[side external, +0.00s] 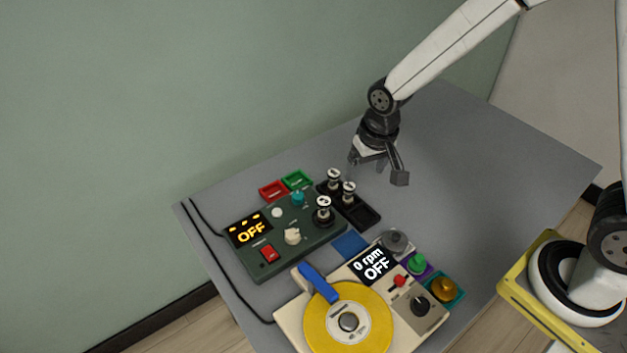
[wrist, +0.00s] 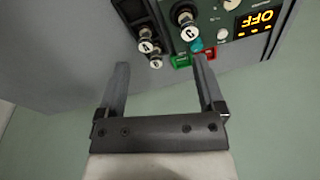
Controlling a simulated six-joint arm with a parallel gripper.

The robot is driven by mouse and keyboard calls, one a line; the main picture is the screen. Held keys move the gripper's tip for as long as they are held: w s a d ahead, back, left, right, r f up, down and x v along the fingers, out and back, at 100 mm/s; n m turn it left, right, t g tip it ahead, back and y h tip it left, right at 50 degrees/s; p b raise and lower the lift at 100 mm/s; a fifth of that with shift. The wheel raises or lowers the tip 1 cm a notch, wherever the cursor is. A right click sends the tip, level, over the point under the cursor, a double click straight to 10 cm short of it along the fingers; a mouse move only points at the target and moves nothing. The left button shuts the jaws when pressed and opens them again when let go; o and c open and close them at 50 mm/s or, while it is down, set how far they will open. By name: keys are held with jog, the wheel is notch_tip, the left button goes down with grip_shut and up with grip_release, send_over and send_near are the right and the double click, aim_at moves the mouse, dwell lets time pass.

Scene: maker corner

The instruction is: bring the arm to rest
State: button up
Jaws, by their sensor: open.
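My gripper (side external: 379,172) hangs above the grey table (side external: 455,145), behind and to the right of the green device. Its fingers are apart and nothing is between them. In the wrist view my gripper (wrist: 162,75) also shows two spread, empty fingers. The green device (side external: 272,268) has a lit display reading OFF, a red switch and several knobs. Labelled black-and-silver pieces (side external: 334,180) stand in a black tray (side external: 364,216) beside it, and a similar piece (side external: 323,211) stands on the device.
A cream machine (side external: 289,313) with a yellow disc (side external: 375,315) and a display reading 0 rpm OFF stands at the front. Red (side external: 273,191) and green (side external: 297,179) trays lie behind the green device. The table's right side is clear. A green wall (side external: 150,100) rises behind.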

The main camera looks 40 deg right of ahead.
jog(key=s+d+r+n+t, duration=0.1)
jog(key=s+d+r+n, duration=0.1)
jog(key=s+d, duration=0.4)
jog(key=shift+s+d+r+n, duration=0.3)
jog(key=shift+s+r, duration=0.2)
jog(key=shift+s, duration=1.55)
